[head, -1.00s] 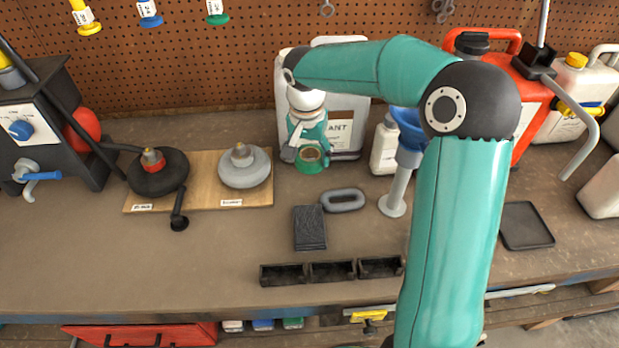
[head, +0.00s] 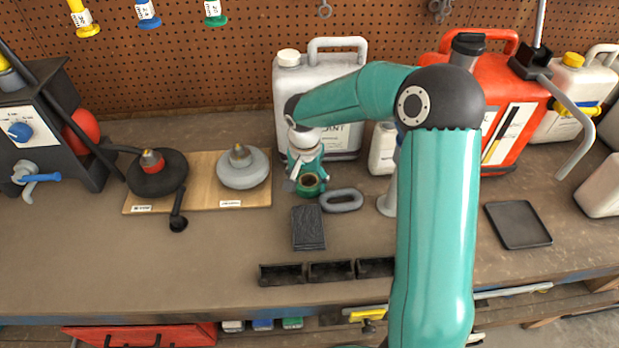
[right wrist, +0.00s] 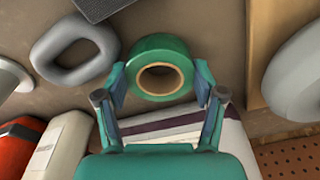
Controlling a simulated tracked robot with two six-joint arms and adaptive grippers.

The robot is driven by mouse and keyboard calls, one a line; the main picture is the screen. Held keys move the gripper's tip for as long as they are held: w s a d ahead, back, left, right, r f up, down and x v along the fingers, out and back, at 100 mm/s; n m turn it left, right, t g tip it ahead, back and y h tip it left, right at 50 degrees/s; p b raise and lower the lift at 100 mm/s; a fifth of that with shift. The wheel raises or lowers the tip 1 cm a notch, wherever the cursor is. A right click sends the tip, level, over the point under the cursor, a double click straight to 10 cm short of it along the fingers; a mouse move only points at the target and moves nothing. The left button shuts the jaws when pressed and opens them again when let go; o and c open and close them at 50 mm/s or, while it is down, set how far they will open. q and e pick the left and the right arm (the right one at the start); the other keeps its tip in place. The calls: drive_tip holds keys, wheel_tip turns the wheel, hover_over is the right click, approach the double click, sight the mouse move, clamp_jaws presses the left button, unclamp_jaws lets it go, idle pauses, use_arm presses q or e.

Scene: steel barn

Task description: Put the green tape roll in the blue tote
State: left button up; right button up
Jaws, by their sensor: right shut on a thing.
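The green tape roll (right wrist: 160,46) is a green ring with a tan core. My right gripper (right wrist: 160,88) is shut on it, with one finger on each side of the roll in the right wrist view. In the head view the roll (head: 308,193) hangs from the right gripper (head: 308,178), just left of the grey link and in front of the white jug. I cannot tell how high it is above the bench. I see no blue tote in these views. My left gripper is not in view.
A grey oval link (head: 342,200) and a dark block (head: 308,228) lie close to the roll. Black bins (head: 330,271) stand in front. The white jug (head: 290,95) and red canister (head: 485,85) stand behind. A wooden board (head: 205,200) with two round fixtures is left.

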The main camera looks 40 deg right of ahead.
drive_tip(key=o, duration=1.2)
drive_tip(key=shift+c, duration=0.2)
